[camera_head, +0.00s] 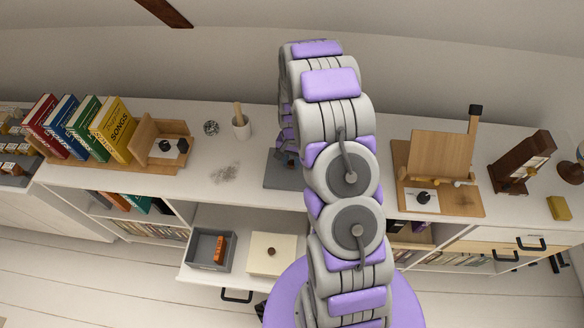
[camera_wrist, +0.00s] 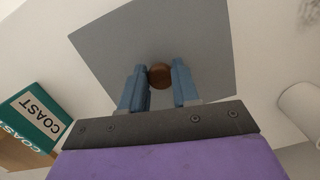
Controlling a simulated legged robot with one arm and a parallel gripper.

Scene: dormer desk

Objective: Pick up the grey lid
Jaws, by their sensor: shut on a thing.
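The grey lid (camera_head: 280,178) is a flat square plate at the middle of the white desk top, partly hidden by my arm in the head view. In the wrist view the lid (camera_wrist: 190,35) fills the upper middle, with a round brown knob (camera_wrist: 160,75) on it. My gripper (camera_wrist: 159,76) has its two blue fingers on either side of the knob and is shut on it. In the head view my gripper (camera_head: 285,158) is small and partly hidden above the lid. I cannot tell whether the lid touches the desk.
An open drawer below holds a grey open box (camera_head: 211,250) with an orange thing inside, and a cream lidded box (camera_head: 271,254). A white cup (camera_head: 241,127), a mesh ball (camera_head: 211,128) and upright books (camera_head: 113,130) stand left. A wooden stand (camera_head: 440,165) is right.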

